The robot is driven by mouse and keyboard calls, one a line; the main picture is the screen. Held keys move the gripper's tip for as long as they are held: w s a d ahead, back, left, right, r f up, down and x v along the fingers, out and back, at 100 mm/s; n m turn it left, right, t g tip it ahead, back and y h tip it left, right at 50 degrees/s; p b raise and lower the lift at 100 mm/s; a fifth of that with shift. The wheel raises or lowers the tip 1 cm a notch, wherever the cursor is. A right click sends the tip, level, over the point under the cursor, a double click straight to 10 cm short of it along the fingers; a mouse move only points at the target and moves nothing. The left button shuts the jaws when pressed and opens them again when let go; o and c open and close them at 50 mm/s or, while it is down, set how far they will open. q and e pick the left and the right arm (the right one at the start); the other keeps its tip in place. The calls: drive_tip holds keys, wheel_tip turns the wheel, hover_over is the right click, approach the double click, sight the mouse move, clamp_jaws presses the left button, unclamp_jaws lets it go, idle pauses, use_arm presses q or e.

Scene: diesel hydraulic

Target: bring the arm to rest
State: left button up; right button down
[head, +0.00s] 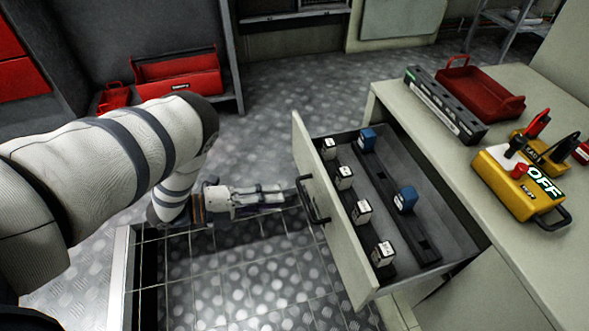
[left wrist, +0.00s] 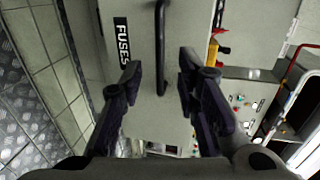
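My left arm comes in from the left in the head view, and its gripper (head: 284,198) is at the front of an open drawer (head: 345,222), close to the dark drawer handle (head: 312,203). In the left wrist view the two fingers of the gripper (left wrist: 160,72) are spread apart. The handle (left wrist: 160,45) shows in the gap between them; neither finger visibly touches it. How far the handle lies beyond the fingertips I cannot tell. The drawer front (left wrist: 140,20) carries a "FUSES" label. My right gripper is in neither view.
The drawer holds several white-topped fuses (head: 362,211) and two blue ones (head: 405,199). On the counter (head: 545,285) are a red tray (head: 480,88), a dark rail (head: 445,108) and a yellow box (head: 520,183) marked OFF. A red toolbox (head: 178,75) stands at the back left.

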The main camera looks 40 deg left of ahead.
use_arm(q)
drive_tip(key=v, duration=0.3)
drive_tip(key=shift+s+a+r, duration=0.1)
drive_tip(key=shift+s+a, duration=0.1)
drive_tip(key=shift+s, duration=0.05)
